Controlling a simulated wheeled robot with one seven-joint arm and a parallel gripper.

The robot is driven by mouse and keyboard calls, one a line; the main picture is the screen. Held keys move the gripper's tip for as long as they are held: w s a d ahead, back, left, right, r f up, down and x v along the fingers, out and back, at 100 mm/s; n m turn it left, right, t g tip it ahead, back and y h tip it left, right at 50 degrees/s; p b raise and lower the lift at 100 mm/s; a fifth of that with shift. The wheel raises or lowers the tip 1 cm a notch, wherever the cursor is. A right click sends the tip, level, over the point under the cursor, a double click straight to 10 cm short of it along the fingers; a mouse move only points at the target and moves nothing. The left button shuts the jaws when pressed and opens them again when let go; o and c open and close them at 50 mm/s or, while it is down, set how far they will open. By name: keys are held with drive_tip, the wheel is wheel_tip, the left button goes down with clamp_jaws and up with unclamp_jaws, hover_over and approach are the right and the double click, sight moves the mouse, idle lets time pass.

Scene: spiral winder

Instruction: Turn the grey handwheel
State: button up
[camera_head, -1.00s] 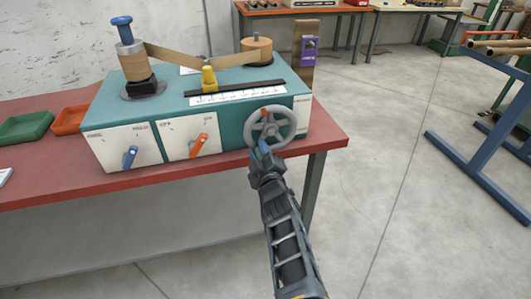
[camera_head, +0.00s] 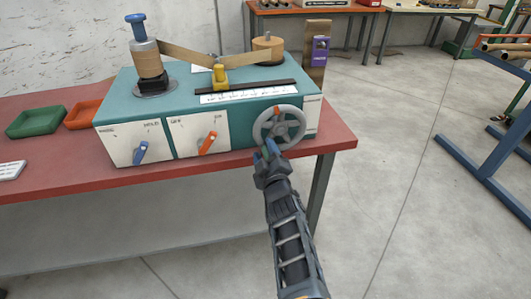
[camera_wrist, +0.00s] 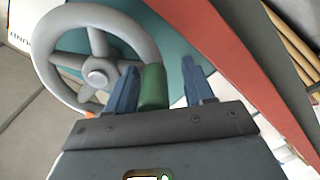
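The grey handwheel (camera_head: 279,108) is a spoked ring on the front right of the teal and white winder (camera_head: 187,85). In the wrist view the handwheel (camera_wrist: 97,13) fills the upper left. Its green handle (camera_wrist: 153,88) stands out from the rim on the near side. My gripper (camera_head: 268,149) is at the lower left of the wheel. In the wrist view my gripper (camera_wrist: 159,68) has its two blue fingers apart, with the green handle between them. The handle is close to the left finger, with a gap to the right one.
A blue lever (camera_head: 140,152) and an orange lever (camera_head: 208,143) are on the winder's front, left of the wheel. The winder stands on a red table (camera_head: 70,185) with green (camera_head: 35,121) and orange trays (camera_head: 84,113). Floor to the right is clear up to a blue frame (camera_head: 485,180).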

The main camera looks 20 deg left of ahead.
drive_tip(key=shift+w+r, duration=0.1)
drive_tip(key=shift+s+d+r+p, duration=0.1)
drive_tip(key=shift+s+d+p, duration=0.3)
drive_tip(key=shift+p, duration=0.1)
drive_tip(key=p+v, duration=0.3)
drive_tip(key=v, duration=0.3)
drive_tip(key=shift+s, duration=0.35)
drive_tip(key=shift+d, duration=0.2)
